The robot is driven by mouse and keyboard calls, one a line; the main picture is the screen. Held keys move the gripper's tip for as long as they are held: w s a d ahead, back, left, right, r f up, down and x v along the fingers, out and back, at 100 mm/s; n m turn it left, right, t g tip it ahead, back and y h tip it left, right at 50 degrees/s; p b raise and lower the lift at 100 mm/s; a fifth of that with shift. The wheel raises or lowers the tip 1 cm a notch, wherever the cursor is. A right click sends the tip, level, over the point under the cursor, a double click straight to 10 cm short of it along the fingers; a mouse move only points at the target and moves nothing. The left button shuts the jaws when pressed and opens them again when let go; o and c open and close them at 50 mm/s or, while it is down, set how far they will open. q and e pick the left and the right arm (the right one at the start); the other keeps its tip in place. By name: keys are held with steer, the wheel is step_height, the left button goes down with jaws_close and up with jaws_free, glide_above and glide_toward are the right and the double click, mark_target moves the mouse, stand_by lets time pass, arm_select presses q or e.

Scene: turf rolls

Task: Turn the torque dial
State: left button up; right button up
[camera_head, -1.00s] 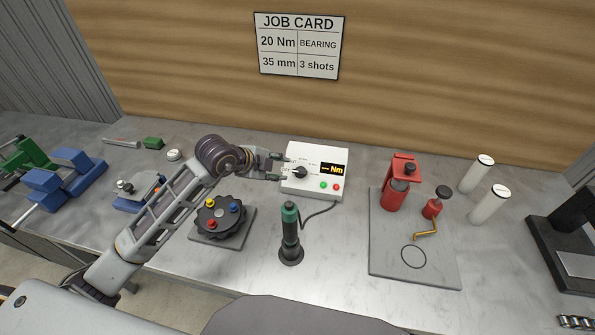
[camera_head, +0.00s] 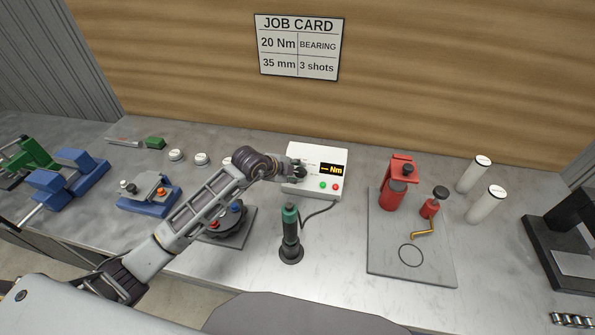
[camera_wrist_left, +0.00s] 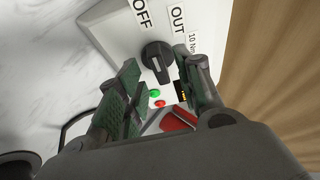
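The torque controller (camera_head: 322,160) is a white box with a lit display (camera_head: 332,169), a green button and a red button. Its black torque dial (camera_wrist_left: 156,57) shows in the left wrist view, near labels reading OFF, OUT and 10 Nm. My left gripper (camera_wrist_left: 158,82) is open, its two fingers apart. The dial lies between and just beyond the fingertips, with no clear contact. In the head view my left gripper (camera_head: 297,170) is at the box's left side and partly covers the dial. My right gripper is not in view.
A green-topped screwdriver (camera_head: 290,232) stands in front of the box, its cable running to it. A dark round turret (camera_head: 232,226) sits under my left arm. A job card (camera_head: 298,46) reads 20 Nm.

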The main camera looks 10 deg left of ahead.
arm_select(q)
steer(key=shift+x, duration=0.85)
steer(key=shift+c, duration=0.3)
jaws_close()
